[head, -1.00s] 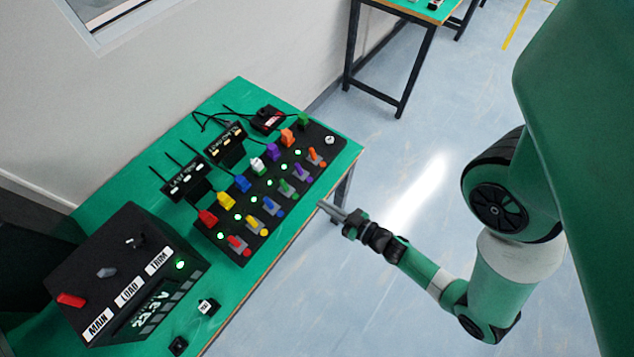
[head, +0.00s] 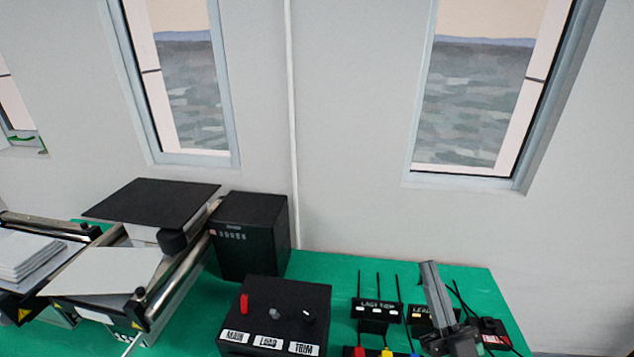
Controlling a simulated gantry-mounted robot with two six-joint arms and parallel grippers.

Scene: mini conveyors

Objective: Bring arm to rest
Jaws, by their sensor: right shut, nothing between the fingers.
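My right gripper (head: 432,290) shows at the lower right of the head view, pointing up, with its fingers together and nothing between them. It appears in front of the label stands and the switch panel and covers part of them. I cannot tell its height above the table. The rest of the right arm is below the frame. My left gripper is not in view.
A black control box (head: 275,302) labelled MAIN, LOAD and TRIM stands on the green table (head: 335,268). A black cabinet (head: 250,237) and a conveyor (head: 190,275) are to its left. A small label stand (head: 377,311) is beside the gripper. A wall with windows rises behind.

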